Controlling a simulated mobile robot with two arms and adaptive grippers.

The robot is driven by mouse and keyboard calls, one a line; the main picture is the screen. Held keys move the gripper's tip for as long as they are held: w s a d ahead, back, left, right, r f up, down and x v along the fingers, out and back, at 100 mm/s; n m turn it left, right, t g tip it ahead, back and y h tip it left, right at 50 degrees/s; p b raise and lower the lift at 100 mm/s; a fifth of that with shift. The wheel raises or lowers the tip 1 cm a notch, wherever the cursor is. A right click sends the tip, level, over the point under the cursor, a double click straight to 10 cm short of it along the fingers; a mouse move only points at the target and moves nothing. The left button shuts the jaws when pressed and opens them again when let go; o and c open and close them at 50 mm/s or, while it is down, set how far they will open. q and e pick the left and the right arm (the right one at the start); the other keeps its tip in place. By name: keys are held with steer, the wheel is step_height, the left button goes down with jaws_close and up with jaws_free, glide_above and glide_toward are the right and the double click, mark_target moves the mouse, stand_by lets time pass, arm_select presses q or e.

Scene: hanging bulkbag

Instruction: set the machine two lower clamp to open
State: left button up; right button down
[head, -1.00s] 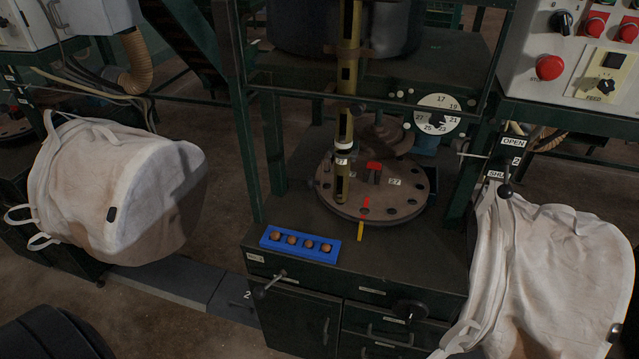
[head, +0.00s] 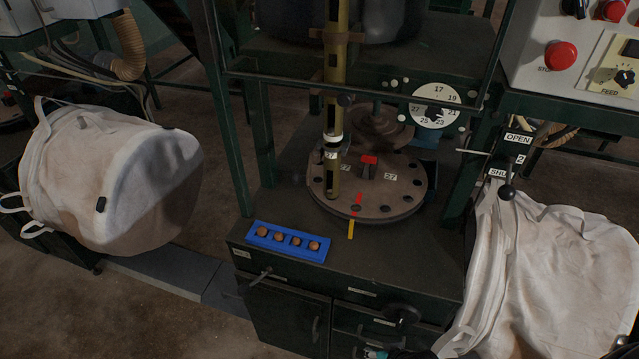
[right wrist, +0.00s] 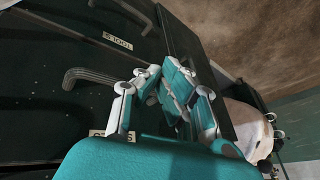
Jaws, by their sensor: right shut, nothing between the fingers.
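A clamp lever with a black ball knob (head: 507,192) is at the right in the head view. It stands beside a plate with an OPEN label (head: 518,138) above, a "2" mark, and a partly hidden SHUT label (head: 499,173) below. The knob is at the SHUT end. I cannot tell from the labels whether this is the lower clamp. My right gripper (right wrist: 180,88) is shut and empty in the right wrist view, in front of dark drawers. Only a teal bit of it shows at the bottom edge of the head view. My left gripper is not in view.
A white bulk bag (head: 550,270) hangs just below the lever; another bag (head: 110,180) is at the left. The green bench carries a round turntable (head: 400,205) and a blue tray (head: 262,244). Drawer handles (right wrist: 92,76) stick out near my right gripper. A control panel (head: 530,75) is upper right.

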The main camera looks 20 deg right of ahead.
steer(key=w+d+r+m+t+y, duration=0.15)
steer(key=w+r+m+t, duration=0.3)
steer(key=r, duration=0.85)
steer(key=w+r+m+t+y, duration=0.25)
steer(key=w+r, duration=0.35)
steer(key=r, duration=0.7)
steer(key=w+d+r+m+t+y, duration=0.1)
steer(key=w+r+m+t, duration=0.35)
steer(key=r, duration=0.95)
steer(key=s+a+p+x, duration=0.1)
steer(key=p+x, duration=0.3)
steer(key=x, duration=0.9)
steer(key=shift+a+f+n+g, duration=0.35)
steer(key=shift+a+f, duration=0.3)
steer(key=shift+a, duration=0.2)
steer(key=shift+s+a, duration=0.1)
steer(key=shift+s, duration=0.05)
